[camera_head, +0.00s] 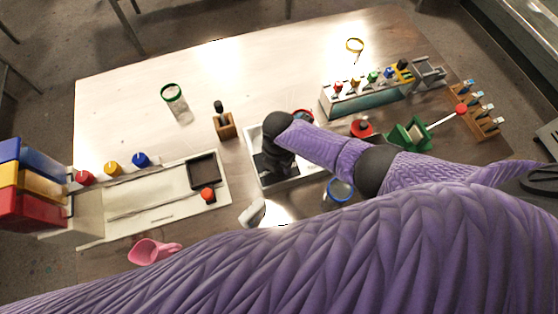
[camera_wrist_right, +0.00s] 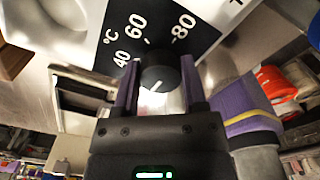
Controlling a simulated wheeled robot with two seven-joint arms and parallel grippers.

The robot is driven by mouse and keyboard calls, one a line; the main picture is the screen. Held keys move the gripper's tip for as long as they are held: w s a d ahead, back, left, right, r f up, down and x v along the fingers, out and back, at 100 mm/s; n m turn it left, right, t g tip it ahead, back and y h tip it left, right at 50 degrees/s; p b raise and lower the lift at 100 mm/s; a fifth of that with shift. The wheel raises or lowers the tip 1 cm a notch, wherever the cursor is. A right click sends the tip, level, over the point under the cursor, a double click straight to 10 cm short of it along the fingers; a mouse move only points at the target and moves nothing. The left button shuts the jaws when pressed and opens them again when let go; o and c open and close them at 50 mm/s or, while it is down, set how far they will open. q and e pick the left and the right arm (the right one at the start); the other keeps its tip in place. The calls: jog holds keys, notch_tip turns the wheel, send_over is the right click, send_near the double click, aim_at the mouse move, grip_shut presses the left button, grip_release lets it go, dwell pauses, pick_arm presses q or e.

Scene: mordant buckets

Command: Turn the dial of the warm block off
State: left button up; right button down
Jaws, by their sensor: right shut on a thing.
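The warm block (camera_head: 253,146) is a pale housing near the table's middle, mostly covered by my right arm in the head view. In the right wrist view its black scale panel (camera_wrist_right: 165,28) reads °C with 40, 60 and 80. The dial (camera_wrist_right: 154,76) is a dark round knob with a short white line, tilted from upper right to lower left. My right gripper (camera_wrist_right: 157,90) has one purple finger on each side of the dial and is shut on it. In the head view the dial is hidden under my wrist. My left gripper is not in view.
A wooden holder (camera_head: 224,129) stands left of the block, and a blue-rimmed jar (camera_head: 340,190) to its right. A pale tray (camera_head: 150,215), coloured bins (camera_head: 30,205) and a pink jug (camera_head: 154,251) are at left. A bottle rack (camera_head: 365,98) stands at back right.

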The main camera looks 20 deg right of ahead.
jog(key=shift+n, duration=0.3)
jog(key=shift+c, duration=0.7)
grip_release()
notch_tip(320, 180, up, 9)
jog(key=p, duration=0.3)
jog(key=shift+p, duration=0.3)
jog(key=shift+r, duration=0.45)
